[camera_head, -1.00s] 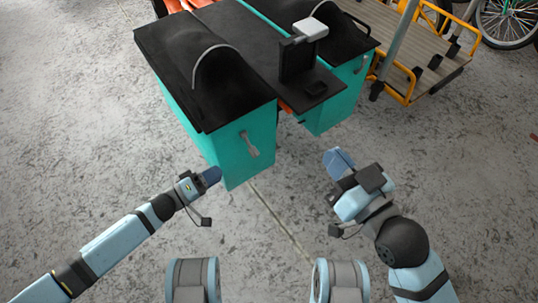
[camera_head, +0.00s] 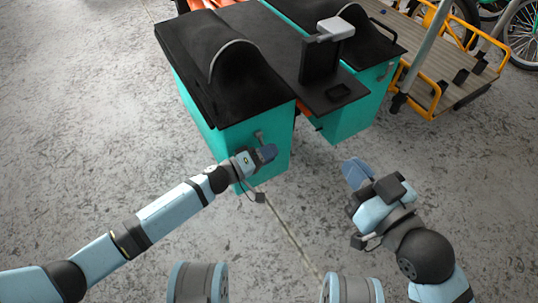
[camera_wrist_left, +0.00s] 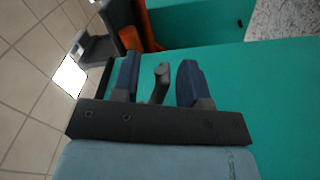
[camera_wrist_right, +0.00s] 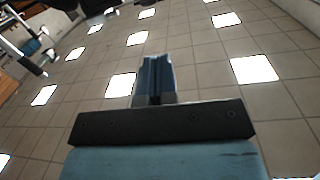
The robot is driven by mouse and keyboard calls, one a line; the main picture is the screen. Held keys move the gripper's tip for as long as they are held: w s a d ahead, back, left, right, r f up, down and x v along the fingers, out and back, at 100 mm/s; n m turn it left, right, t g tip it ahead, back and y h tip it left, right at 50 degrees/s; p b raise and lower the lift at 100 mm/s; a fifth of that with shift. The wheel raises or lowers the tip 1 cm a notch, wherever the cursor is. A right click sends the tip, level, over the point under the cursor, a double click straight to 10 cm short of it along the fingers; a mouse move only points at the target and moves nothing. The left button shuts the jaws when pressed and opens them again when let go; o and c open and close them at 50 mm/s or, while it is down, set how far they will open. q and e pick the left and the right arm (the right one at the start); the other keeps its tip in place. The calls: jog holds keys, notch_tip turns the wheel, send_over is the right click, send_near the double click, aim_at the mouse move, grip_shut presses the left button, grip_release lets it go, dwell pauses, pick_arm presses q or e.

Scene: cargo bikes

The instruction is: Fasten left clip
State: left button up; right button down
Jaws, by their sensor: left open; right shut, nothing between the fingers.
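The left clip (camera_head: 259,135) is a small grey strap-like piece on the front face of the left teal box (camera_head: 279,170). My left gripper (camera_head: 267,153) is at that face, and its blue fingers hide the clip's lower part. In the left wrist view the grey clip (camera_wrist_left: 160,82) lies between the open fingers of my left gripper (camera_wrist_left: 160,80), with a gap on each side. I cannot tell whether the clip is latched. My right gripper (camera_head: 356,172) is shut and empty, apart from the boxes. It also shows in the right wrist view (camera_wrist_right: 155,75).
A black lid (camera_head: 228,88) covers the left box. A second teal box (camera_head: 350,120) stands to its right, with a black bracket (camera_head: 320,62) between them. A wooden cargo bed with a yellow frame (camera_head: 435,98) is at the right. The grey floor in front is clear.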

pick_arm(q)
jog(key=shift+d, duration=0.1)
pick_arm(e)
jog(key=shift+r, duration=0.1)
